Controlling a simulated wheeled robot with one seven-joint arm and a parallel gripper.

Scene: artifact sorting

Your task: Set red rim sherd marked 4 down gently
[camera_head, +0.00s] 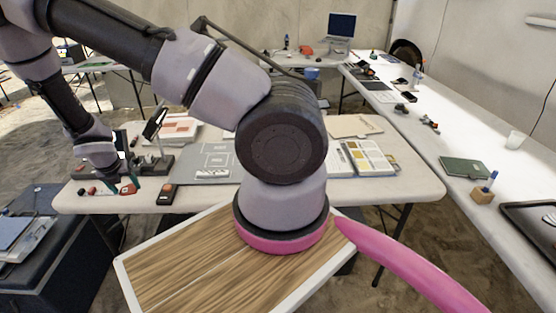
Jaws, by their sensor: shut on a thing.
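My gripper (125,187) is at the left end of the middle table, low over its top. It is shut on a small red piece, the red rim sherd (128,189), which shows between the teal fingertips. The sherd is at or just above the table surface; I cannot tell whether it touches. Its number is too small to read, and the fingers hide part of it. The white table (225,196) lies under it. My arm hides part of the table's middle.
Small dark red pieces (92,190) lie just left of my gripper. A dark handheld device (168,194) lies to its right, and a dark stand (158,165) is behind. A grey mat (208,160) and an open book (368,157) are farther right. The table's front edge is close.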

